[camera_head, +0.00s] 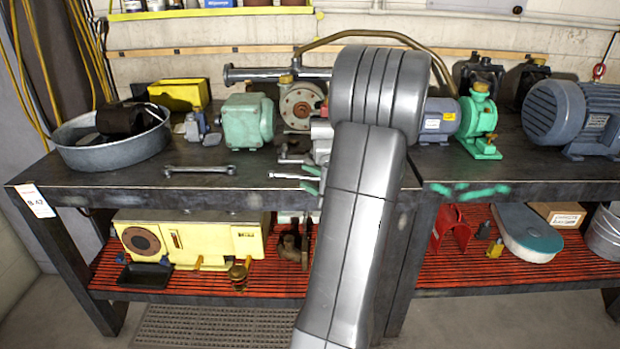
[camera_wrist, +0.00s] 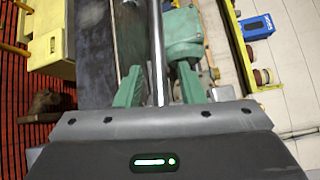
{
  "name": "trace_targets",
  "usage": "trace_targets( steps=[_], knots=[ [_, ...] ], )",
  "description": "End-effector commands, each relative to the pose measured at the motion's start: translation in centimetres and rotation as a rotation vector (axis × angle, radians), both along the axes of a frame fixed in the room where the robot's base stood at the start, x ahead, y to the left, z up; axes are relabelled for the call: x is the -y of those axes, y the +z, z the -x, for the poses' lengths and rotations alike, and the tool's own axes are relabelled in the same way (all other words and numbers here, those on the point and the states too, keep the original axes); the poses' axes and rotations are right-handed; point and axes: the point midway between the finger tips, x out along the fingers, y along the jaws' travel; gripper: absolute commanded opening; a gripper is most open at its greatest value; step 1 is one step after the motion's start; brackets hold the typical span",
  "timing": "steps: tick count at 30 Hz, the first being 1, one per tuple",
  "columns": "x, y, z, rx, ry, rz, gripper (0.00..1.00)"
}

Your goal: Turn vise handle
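The vise (camera_head: 321,130) stands at the front edge of the bench, mostly hidden behind my arm in the head view. A thin bright metal rod, which looks like the vise handle (camera_head: 285,176), sticks out to the left below it. In the wrist view the handle (camera_wrist: 156,40) runs from the top edge down between my fingers. My gripper (camera_head: 310,180) has green fingers, one above and one below the rod in the head view. In the wrist view my gripper (camera_wrist: 159,80) is open, with a gap on each side of the rod. Contact deeper in is hidden.
The dark workbench (camera_head: 120,181) carries a wrench (camera_head: 200,169), a round metal pan (camera_head: 110,151), a green motor (camera_head: 247,121) and a large grey motor (camera_head: 572,115). A yellow machine (camera_head: 200,240) sits on the red lower shelf. The floor in front is clear.

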Motion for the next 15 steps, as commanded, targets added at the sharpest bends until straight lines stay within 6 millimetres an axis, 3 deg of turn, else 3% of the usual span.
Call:
trace_targets(
  steps=[4, 9, 15],
  knots=[
    [0.01, -0.01, 0.02, 0.0, 0.0, 0.0, 0.31],
    [0.01, -0.02, 0.03, 0.0, 0.0, 0.0, 0.0],
    [0.02, -0.02, 0.04, -0.001, 0.0, 0.001, 0.0]
  ],
)
